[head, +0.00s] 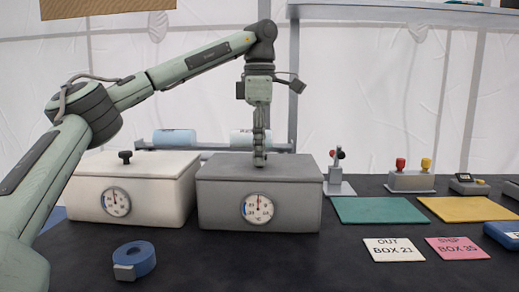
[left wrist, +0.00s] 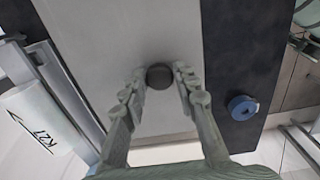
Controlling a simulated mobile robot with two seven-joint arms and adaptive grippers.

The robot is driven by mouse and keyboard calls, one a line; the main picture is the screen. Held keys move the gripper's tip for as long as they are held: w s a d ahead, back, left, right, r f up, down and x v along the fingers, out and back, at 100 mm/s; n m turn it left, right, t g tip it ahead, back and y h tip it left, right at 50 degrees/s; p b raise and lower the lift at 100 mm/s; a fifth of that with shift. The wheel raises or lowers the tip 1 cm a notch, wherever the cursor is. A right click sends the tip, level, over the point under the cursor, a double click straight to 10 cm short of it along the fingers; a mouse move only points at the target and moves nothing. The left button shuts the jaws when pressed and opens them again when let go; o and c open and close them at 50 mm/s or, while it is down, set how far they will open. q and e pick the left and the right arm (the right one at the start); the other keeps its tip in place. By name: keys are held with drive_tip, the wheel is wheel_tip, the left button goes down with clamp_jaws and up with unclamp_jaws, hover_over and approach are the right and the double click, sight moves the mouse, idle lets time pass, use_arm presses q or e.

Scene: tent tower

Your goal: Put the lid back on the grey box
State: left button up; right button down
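The grey box (head: 290,208) stands on the dark table with its grey lid (head: 300,168) on top, and the lid looks level. The lid also fills the middle of the left wrist view (left wrist: 115,40), with its round dark knob (left wrist: 159,76). My left gripper (head: 259,161) points straight down at the lid's middle. In the left wrist view its two fingers (left wrist: 160,78) stand on either side of the knob, apart, with narrow gaps. The fingers hide the knob in the head view. My right gripper is not in view.
A white box (head: 165,190) with a black knob stands close left of the grey box. A blue tape roll (head: 135,259) lies in front. A green mat (head: 380,210), yellow mat (head: 470,208) and small devices lie right. A rack with bottles (head: 175,137) is behind.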

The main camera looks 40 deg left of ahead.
use_arm(q)
drive_tip(key=o, duration=0.3)
drive_tip(key=shift+o, duration=0.2)
wheel_tip(320, 180, up, 12)
idle(0.4)
idle(0.5)
